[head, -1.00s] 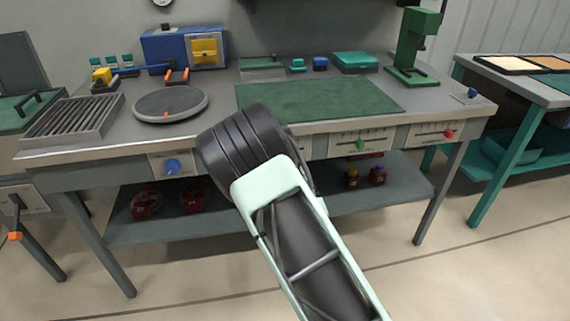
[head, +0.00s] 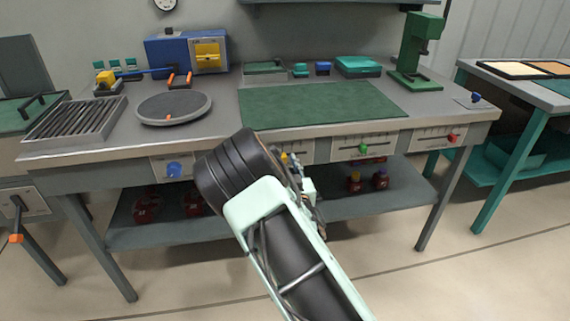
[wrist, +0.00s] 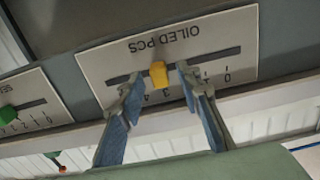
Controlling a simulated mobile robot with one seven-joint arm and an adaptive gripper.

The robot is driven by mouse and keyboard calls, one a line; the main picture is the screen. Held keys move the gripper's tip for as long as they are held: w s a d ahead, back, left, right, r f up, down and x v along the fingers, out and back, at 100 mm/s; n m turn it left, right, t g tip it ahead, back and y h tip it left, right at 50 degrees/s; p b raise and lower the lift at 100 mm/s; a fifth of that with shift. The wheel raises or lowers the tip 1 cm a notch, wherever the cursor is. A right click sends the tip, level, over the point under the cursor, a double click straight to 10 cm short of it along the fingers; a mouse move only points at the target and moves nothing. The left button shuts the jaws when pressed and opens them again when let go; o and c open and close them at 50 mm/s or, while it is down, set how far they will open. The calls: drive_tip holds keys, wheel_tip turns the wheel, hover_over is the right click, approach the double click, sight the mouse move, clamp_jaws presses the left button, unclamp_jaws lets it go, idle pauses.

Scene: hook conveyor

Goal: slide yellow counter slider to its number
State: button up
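The yellow counter slider (wrist: 159,75) sits in the slot of a white panel (wrist: 215,36), which reads "OILED PCS" upside down in the wrist view. The slider is near the slot's middle, with 0 and 1 toward the right and a 4 just left of it; some digits are hidden by the fingers. My gripper (wrist: 159,84) is open, its blue-padded fingers on either side of the slider with gaps showing. In the head view, the yellow slider (head: 284,158) barely shows past my arm, which hides most of the gripper.
A green slider (head: 363,149) and a red slider (head: 453,138) are on neighbouring panels to the right; a blue knob (head: 174,169) is to the left. The bench top (head: 225,121) overhangs these panels. A lower shelf (head: 340,204) holds several small parts.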

drive_tip(key=shift+c, duration=0.7)
clamp_jaws()
drive_tip(key=s+a+b, duration=0.2)
drive_tip(key=a, duration=0.7)
drive_tip(key=shift+s, duration=0.3)
drive_tip(key=shift+a+r, duration=0.1)
drive_tip(key=shift+o, duration=0.7)
unclamp_jaws()
drive_tip(key=shift+s, duration=0.1)
